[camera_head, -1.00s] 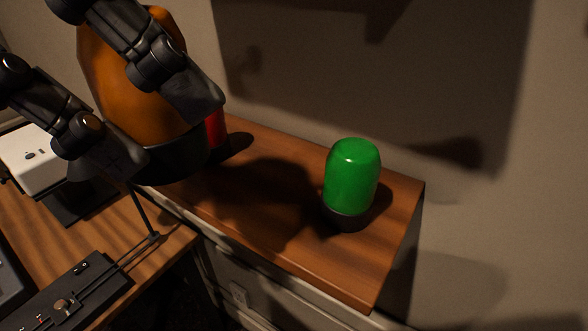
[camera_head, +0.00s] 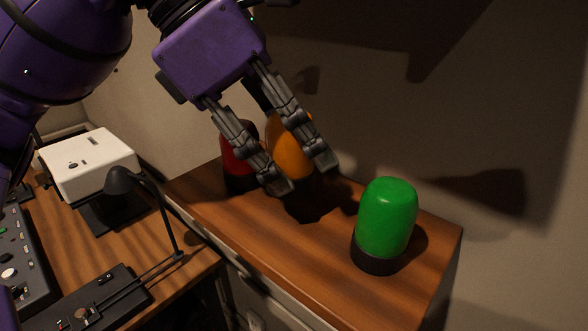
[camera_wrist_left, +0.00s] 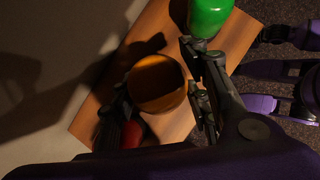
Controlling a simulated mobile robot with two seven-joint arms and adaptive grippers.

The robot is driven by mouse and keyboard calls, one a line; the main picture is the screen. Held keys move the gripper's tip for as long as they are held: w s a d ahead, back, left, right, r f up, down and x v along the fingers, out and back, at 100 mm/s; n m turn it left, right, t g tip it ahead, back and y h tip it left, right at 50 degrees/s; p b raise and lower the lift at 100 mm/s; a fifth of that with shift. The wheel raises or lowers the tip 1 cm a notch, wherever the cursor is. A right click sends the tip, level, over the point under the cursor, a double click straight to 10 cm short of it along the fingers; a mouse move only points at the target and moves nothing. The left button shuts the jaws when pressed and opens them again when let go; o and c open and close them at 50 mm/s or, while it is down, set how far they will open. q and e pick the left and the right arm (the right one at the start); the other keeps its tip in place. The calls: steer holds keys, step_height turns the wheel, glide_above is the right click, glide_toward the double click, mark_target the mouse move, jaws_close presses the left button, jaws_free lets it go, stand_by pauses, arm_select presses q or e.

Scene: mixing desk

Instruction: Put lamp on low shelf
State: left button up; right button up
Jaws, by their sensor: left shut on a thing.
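The orange lamp (camera_head: 288,155) has a rounded orange top and a dark base. It is between the fingers of my left gripper (camera_head: 305,180), which is shut on it. It is upright over the wooden shelf top (camera_head: 330,255), between a red lamp (camera_head: 238,158) and a green lamp (camera_head: 387,218). I cannot tell whether its dark base touches the wood. The left wrist view shows the orange lamp (camera_wrist_left: 158,84) from above, with the green lamp (camera_wrist_left: 208,14) and part of the red lamp (camera_wrist_left: 132,134).
A desk at the left holds a white box-shaped device (camera_head: 90,165), a small black desk lamp (camera_head: 122,181) and mixing gear (camera_head: 85,310). A wall stands close behind the shelf. Bare wood lies along the shelf's front edge.

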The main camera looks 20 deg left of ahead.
mark_target(292, 167)
arm_select(q)
steer(key=f, duration=0.3)
steer(key=shift+w+f, duration=0.25)
steer(key=shift+w, duration=0.15)
steer(key=shift+f, duration=0.2)
steer(key=shift+f, duration=0.1)
steer(key=shift+f+b, duration=0.2)
steer(key=shift+b, duration=0.15)
steer(key=o, duration=1.3)
steer(key=shift+r, duration=0.1)
steer(key=shift+a+r, duration=0.1)
steer(key=shift+r, duration=0.35)
steer(key=v, duration=1.1)
steer(key=shift+s+a+r+p, duration=0.1)
steer(key=shift+s+r+p, duration=0.1)
steer(key=shift+p, duration=0.1)
